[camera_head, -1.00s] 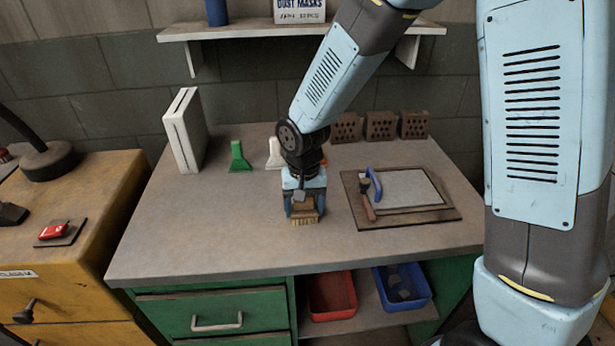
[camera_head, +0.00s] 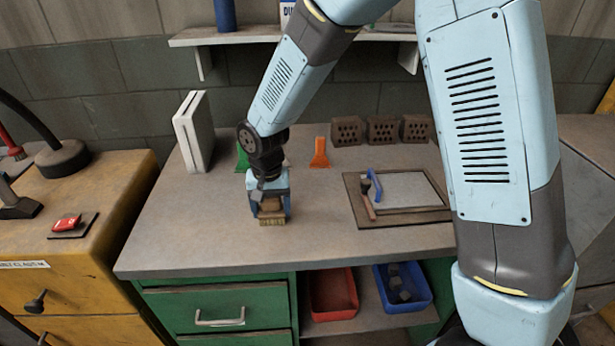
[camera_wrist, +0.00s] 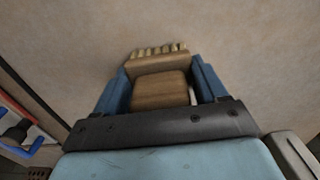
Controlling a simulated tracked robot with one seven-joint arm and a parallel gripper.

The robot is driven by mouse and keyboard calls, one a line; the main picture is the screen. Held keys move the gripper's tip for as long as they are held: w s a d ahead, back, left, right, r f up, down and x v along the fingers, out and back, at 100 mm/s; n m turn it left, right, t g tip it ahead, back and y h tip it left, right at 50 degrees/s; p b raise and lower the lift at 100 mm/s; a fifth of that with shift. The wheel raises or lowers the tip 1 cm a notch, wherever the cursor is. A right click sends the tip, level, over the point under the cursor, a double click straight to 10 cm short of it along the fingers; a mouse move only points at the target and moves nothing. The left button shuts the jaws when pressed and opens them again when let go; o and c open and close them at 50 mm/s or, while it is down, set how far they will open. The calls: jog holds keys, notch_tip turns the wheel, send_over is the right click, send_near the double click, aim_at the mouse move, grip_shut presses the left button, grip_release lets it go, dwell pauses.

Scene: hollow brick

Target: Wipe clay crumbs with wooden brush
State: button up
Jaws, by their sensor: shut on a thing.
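My gripper (camera_head: 271,205) is shut on the wooden brush (camera_head: 271,219), over the middle-left of the grey workbench top (camera_head: 200,236). The brush's pale bristles point down at or close to the bench surface; I cannot tell whether they touch. In the wrist view the brush's wooden block (camera_wrist: 160,90) sits between the two blue fingers of my gripper (camera_wrist: 160,88), with a row of bristles at its far edge. I cannot make out any clay crumbs on the bench in either view.
Several hollow bricks (camera_head: 382,131) stand at the back. A board (camera_head: 405,215) with a trowel and blue-handled tool lies right. A white upright block (camera_head: 193,130) stands back left. The front left bench is clear.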

jog(key=shift+s+a, duration=0.1)
jog(key=shift+a, duration=0.55)
jog(key=shift+d, duration=0.15)
jog(key=shift+d+f, duration=0.15)
jog(key=shift+d, duration=0.65)
jog(key=shift+w+d+r, duration=0.1)
jog(key=shift+w+d, duration=0.15)
jog(key=shift+d, duration=0.5)
jog(key=shift+w+d+r, duration=0.1)
jog(key=shift+w+d, duration=0.1)
jog(key=shift+d, duration=0.5)
jog(key=shift+d+f, duration=0.2)
jog(key=shift+d, duration=0.25)
jog(key=shift+w+d+r, duration=0.15)
jog(key=shift+w+d, duration=0.05)
jog(key=shift+d, duration=0.85)
jog(key=shift+w+d+f, duration=0.1)
jog(key=shift+d, duration=0.65)
jog(key=shift+w+d+f, duration=0.1)
jog(key=shift+d, duration=0.6)
jog(key=shift+w+d+r, duration=0.15)
jog(key=shift+r, duration=0.15)
notch_tip(320, 180, up, 3)
jog(key=shift+f, duration=0.1)
jog(key=shift+r, duration=0.75)
notch_tip(320, 180, up, 4)
jog(key=shift+f, duration=0.1)
